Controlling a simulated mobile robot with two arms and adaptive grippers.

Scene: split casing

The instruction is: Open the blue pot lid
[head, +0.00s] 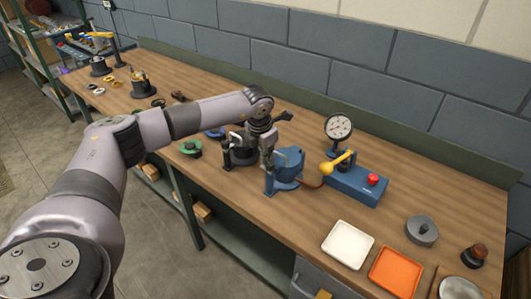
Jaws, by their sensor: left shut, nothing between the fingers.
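The blue pot (285,184) stands near the front edge of the workbench, in the middle of the head view. Its blue lid (292,158) looks tilted up above the body; how far it stands open is hard to tell at this size. My left arm reaches in from the left, and my left gripper (268,158) points down at the left side of the pot, close to the lid. The gripper is shut and empty. Whether it touches the lid or a bracket cannot be told. My right gripper is not in view.
A dark pot (241,156) stands just left of the gripper, with a green ring (190,148) beyond it. A blue gauge unit (355,184) with a yellow lever stands to the right. White (347,245) and orange (396,271) trays lie at the front right.

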